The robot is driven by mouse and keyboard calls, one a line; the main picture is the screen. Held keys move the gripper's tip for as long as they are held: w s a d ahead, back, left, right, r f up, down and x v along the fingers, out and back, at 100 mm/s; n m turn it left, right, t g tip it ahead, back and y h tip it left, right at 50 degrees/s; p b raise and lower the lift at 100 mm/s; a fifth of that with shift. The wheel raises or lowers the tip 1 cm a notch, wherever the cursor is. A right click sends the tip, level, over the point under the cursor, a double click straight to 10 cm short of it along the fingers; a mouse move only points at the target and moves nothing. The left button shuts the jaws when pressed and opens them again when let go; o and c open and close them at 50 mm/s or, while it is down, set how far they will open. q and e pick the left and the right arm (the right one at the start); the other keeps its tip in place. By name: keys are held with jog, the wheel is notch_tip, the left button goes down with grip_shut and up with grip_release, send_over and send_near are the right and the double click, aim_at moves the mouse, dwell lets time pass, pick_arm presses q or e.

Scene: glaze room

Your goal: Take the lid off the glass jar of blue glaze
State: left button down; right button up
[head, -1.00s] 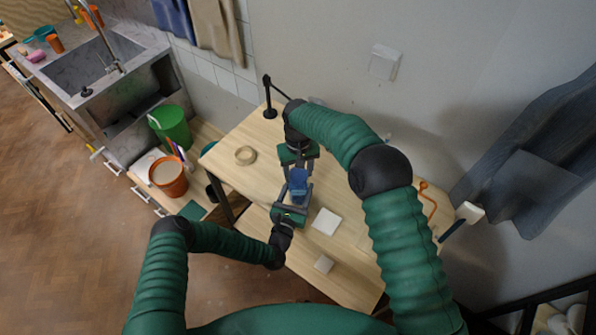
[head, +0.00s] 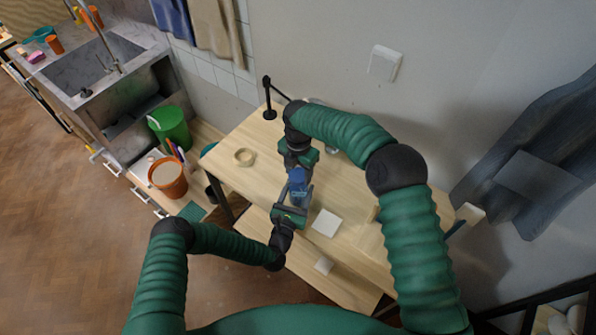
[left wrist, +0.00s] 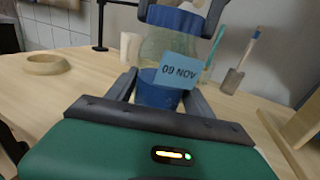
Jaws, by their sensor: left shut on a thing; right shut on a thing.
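The glass jar (left wrist: 160,50) stands upright on the table, with blue glaze (left wrist: 157,92) in its lower part and a pale blue label (left wrist: 180,68) whose writing is upside down. My left gripper (head: 294,204) is shut on the jar low down, one finger on each side in the left wrist view (left wrist: 160,92). The blue lid (left wrist: 180,20) is at the jar's mouth; it also shows in the head view (head: 298,176). My right gripper (head: 298,168) comes from above and is shut on the lid. I cannot tell whether lid and rim still touch.
A wooden ring (head: 244,157) lies left on the table (head: 250,185). A black stand (head: 268,100) is at the back. Tools stand behind the jar (left wrist: 238,68).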

aim_at(298, 175)
pick_arm(q)
jog(key=shift+d, duration=0.1)
pick_arm(e)
jog(key=shift+s+a+r, duration=0.1)
jog(key=shift+a+r, duration=0.05)
jog(key=shift+r, duration=1)
notch_tip(298, 175, up, 4)
pick_arm(q)
jog(key=shift+c, duration=1.5)
grip_release()
